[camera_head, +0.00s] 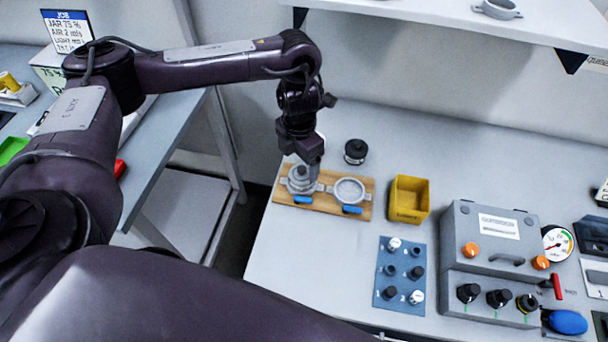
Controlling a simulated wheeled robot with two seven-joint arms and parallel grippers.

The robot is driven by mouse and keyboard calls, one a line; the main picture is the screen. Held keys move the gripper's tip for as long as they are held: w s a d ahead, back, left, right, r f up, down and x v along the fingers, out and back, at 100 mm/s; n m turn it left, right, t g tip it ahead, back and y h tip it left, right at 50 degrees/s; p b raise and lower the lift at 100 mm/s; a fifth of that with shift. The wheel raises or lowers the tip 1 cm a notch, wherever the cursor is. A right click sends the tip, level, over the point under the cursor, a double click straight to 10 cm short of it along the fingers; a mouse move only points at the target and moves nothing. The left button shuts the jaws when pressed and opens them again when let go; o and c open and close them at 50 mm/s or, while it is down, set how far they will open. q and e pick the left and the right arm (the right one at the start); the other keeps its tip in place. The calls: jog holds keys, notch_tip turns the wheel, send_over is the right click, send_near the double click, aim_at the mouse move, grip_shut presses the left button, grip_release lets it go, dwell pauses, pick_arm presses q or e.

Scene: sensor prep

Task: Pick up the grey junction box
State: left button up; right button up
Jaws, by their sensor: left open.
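Two round grey junction boxes with side lugs sit on a wooden board (328,208) on the bench. The left box (299,186) is partly hidden behind my left gripper. The right box (349,190) looks open at the top, with a pale inside. My left gripper (312,172) points down at the left box, its fingers open and at or just above it. I cannot tell whether they touch it. A similar grey round part (497,9) rests on the upper shelf. My right gripper is not in view.
A black round part (356,151) stands behind the board. A yellow bin (409,199) and a blue plate with black and white fittings (400,274) are to the right. A large grey instrument case (490,236) stands further right. The shelf (440,20) overhangs the back.

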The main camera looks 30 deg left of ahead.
aim_at(301, 169)
pick_arm(q)
notch_tip(301, 169, down, 2)
jog(key=shift+w+f, duration=0.25)
jog(key=shift+f, duration=0.5)
notch_tip(301, 169, down, 3)
jog(key=shift+w+r+b, duration=0.1)
jog(key=shift+w+b, duration=0.05)
jog(key=shift+b, duration=0.45)
jog(key=c, duration=0.9)
jog(key=shift+c, duration=0.8)
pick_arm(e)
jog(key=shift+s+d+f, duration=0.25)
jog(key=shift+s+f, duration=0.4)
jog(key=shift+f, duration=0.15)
